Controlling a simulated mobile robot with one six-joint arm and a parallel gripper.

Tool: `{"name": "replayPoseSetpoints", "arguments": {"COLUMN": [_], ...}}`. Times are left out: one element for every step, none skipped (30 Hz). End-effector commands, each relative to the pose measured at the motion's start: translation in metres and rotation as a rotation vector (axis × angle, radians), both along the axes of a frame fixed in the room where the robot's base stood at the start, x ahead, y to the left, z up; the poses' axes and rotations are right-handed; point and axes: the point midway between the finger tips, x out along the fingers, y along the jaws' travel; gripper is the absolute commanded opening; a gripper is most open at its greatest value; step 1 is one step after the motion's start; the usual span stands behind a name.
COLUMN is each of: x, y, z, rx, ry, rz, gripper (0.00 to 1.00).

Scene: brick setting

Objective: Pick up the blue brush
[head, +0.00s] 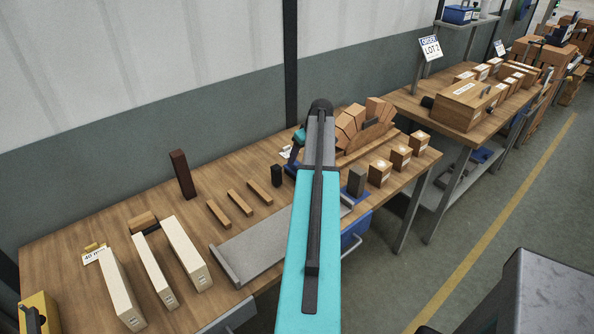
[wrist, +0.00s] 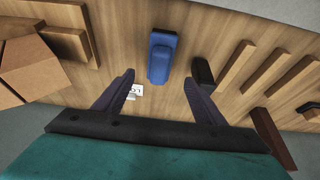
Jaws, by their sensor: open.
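The blue brush (wrist: 162,56) lies on the wooden bench in the wrist view, roughly lengthwise between the lines of my fingers and beyond their tips. In the head view my arm seems to hide most or all of it. My gripper (wrist: 158,84) is open and empty, its two dark fingers spread wide on either side of the brush's near end. The gap between fingers and brush is clear; their height above the bench is hard to tell. In the head view my arm hides most of the gripper.
A dark block (wrist: 203,73) stands right of the brush, with wooden strips (wrist: 268,72) beyond it. A small white label (wrist: 136,90) lies near the left finger.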

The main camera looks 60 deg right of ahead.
Motion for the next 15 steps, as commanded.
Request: {"name": "replayPoseSetpoints", "arguments": {"x": [0.002,0.004,0.005,0.007,0.008,0.009,0.010,0.011,0.012,0.013,0.014,0.014,0.014,0.015,0.015], "y": [-0.001,-0.001,-0.002,-0.002,-0.003,-0.003,-0.004,-0.004,-0.004,-0.004,-0.005,-0.005,-0.005,-0.005,-0.005], "z": [-0.004,-0.007,-0.012,-0.015,-0.018,-0.021,-0.024,-0.027,-0.030,-0.032,-0.033,-0.035,-0.036,-0.037,-0.037], "rx": [0.002,0.001,0.001,0.001,0.001,0.001,0.001,0.001,0.001,0.001,0.001,0.001,0.000,0.000,0.000], "ry": [0.000,0.001,0.001,0.001,0.001,0.001,0.001,0.001,0.001,0.001,0.000,0.000,0.000,0.000,0.000], "rz": [0.001,0.000,0.000,0.000,0.000,0.000,0.000,0.000,0.000,0.000,0.000,0.000,0.000,0.000,0.000], "gripper": [0.64,0.64,0.64,0.64,0.64,0.64,0.64,0.64,0.64,0.64,0.64,0.64,0.64,0.64,0.64]}}
